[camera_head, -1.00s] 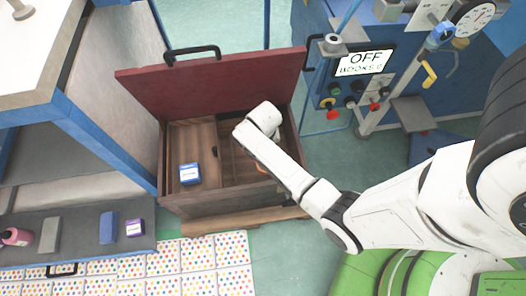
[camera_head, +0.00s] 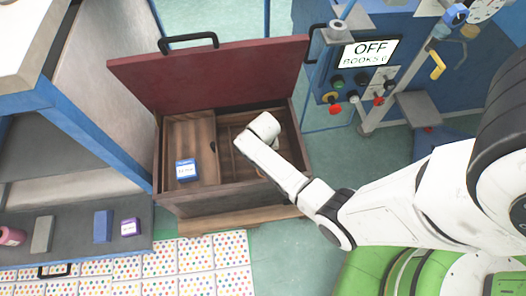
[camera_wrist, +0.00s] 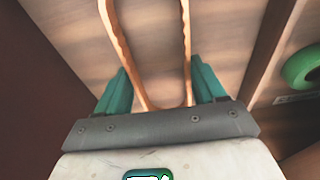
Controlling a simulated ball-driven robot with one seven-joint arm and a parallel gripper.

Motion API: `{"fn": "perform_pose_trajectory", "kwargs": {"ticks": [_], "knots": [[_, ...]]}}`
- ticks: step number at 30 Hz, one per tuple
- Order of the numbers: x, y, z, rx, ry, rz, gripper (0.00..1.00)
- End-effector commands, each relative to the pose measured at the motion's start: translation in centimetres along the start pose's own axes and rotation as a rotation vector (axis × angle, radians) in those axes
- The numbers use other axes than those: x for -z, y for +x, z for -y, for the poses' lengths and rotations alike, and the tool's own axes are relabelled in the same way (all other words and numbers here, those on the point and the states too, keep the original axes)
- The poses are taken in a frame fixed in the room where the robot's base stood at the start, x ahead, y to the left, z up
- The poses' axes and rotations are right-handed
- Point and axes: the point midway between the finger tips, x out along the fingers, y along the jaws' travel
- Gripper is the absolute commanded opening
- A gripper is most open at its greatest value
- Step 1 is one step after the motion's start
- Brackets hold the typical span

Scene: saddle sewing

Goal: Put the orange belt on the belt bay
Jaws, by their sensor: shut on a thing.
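The orange belt (camera_wrist: 187,45) is a long thin loop in the wrist view. It runs up from between the teal fingers of my gripper (camera_wrist: 160,82) across a wooden floor. My gripper is shut on the belt. In the head view my arm reaches into the open wooden chest (camera_head: 235,195) and hides the fingers; only a small orange bit of the belt (camera_head: 260,173) shows beside the arm. The chest has wooden dividers inside. I cannot tell from these frames which compartment is the belt bay.
The chest's red lid (camera_head: 215,75) stands open behind. A blue box (camera_head: 186,170) sits in the left compartment. A green ring (camera_wrist: 302,68) lies beyond a divider. A shelf (camera_head: 75,230) with small boxes is at left; a blue machine with an OFF screen (camera_head: 371,52) is at right.

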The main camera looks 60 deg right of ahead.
Motion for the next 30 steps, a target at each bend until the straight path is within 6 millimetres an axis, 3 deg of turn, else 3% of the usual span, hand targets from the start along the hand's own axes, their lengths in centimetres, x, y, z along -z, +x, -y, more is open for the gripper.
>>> {"fn": "perform_pose_trajectory", "kwargs": {"ticks": [1,2,9,20,30], "knots": [[0.0,0.3,0.0,0.000,0.000,0.000,0.38],[0.0,0.1,0.0,0.000,0.000,0.000,0.72],[0.0,0.1,0.0,0.000,0.000,0.000,0.95],[0.1,-0.9,0.0,0.000,0.000,0.000,0.95],[0.1,-7.6,0.0,0.001,-0.001,-0.002,0.95]]}}
